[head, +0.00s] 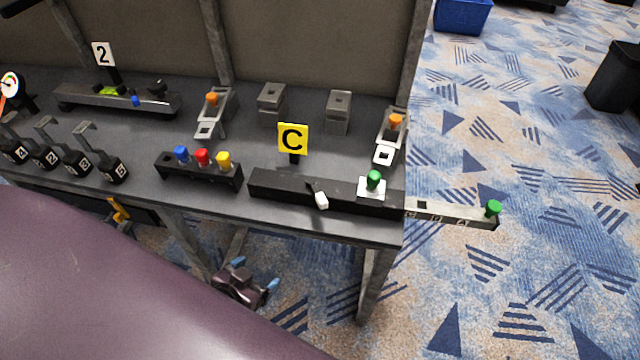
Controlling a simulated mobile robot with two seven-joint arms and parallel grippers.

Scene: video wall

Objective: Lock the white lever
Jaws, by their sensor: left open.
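The white lever (321,200) is on a long black bar (275,187) near the front edge of the table, by the yellow "C" sign (293,139). Its white tip points toward the front, over the bar's near face. My left gripper (255,273) is low, below the table top and in front of its legs, to the lower left of the lever. Its blue-tipped fingers are apart and nothing shows between them. It is well clear of the lever. My right gripper is not in view.
A green knob (374,179) on a white plate stands right of the lever. A bar with another green knob (493,208) sticks out past the table's right edge. A block with blue, red and yellow knobs (203,158) is left. Table legs (375,285) stand beside my gripper.

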